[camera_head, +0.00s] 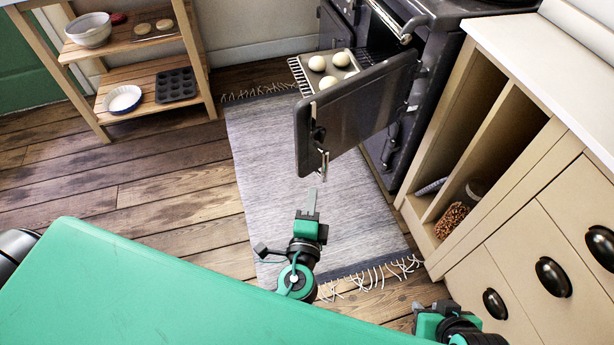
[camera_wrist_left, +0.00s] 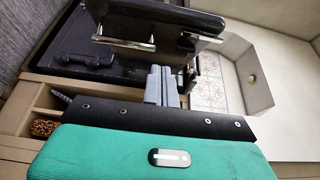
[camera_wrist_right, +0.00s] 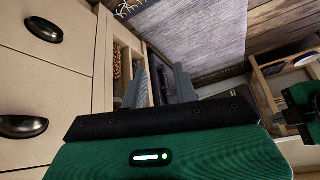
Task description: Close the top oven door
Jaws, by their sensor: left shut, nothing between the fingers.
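The dark top oven door (camera_head: 365,108) stands wide open, swung out from the black oven (camera_head: 440,50) over the rug. Its silver latch (camera_head: 323,165) is at the near free edge. My left gripper (camera_head: 313,198) is shut and empty, in front of and below that edge, apparently apart from it. In the left wrist view, its fingers (camera_wrist_left: 160,84) are together, with a dark panel and silver handle (camera_wrist_left: 124,43) beyond them. My right gripper (camera_head: 438,318) is low at the bottom edge of the head view. In the right wrist view, its fingers (camera_wrist_right: 162,86) are apart and empty.
A tray (camera_head: 338,72) with dough balls sits on a pulled-out rack behind the door. Cream cabinets (camera_head: 540,250) stand to the right. A wooden shelf (camera_head: 140,45) stands at the back left. The striped rug (camera_head: 270,150) and wooden floor are clear.

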